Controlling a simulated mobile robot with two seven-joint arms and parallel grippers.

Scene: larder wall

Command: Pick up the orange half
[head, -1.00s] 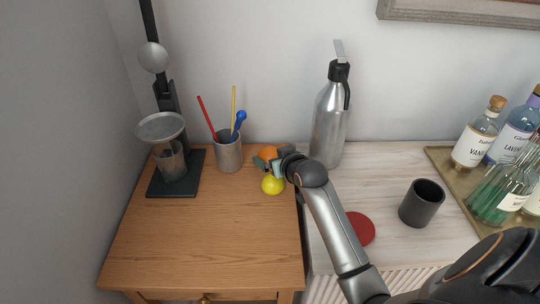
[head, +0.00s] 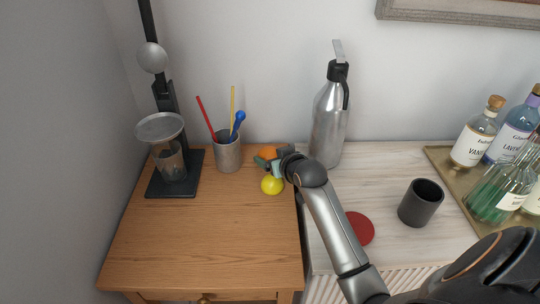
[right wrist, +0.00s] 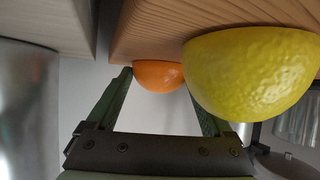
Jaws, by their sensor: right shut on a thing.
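The orange half (head: 267,153) is near the back right of the wooden table, partly hidden by my gripper. My right gripper (head: 270,159) reaches it from the right and is shut on it. In the right wrist view, which looks upside down, the orange half (right wrist: 158,75) sits between the tips of the two green fingers (right wrist: 160,82). I cannot tell whether it still touches the table. A yellow lemon half (head: 272,184) lies just in front of the gripper and looms large in the right wrist view (right wrist: 250,75). My left gripper is not in view.
A cup with stirrers (head: 228,155) and a black stand with a pan (head: 160,127) are to the left. A steel bottle (head: 329,125) stands behind my right arm. A red disc (head: 360,228) and a dark cup (head: 420,203) are to the right. The table front is clear.

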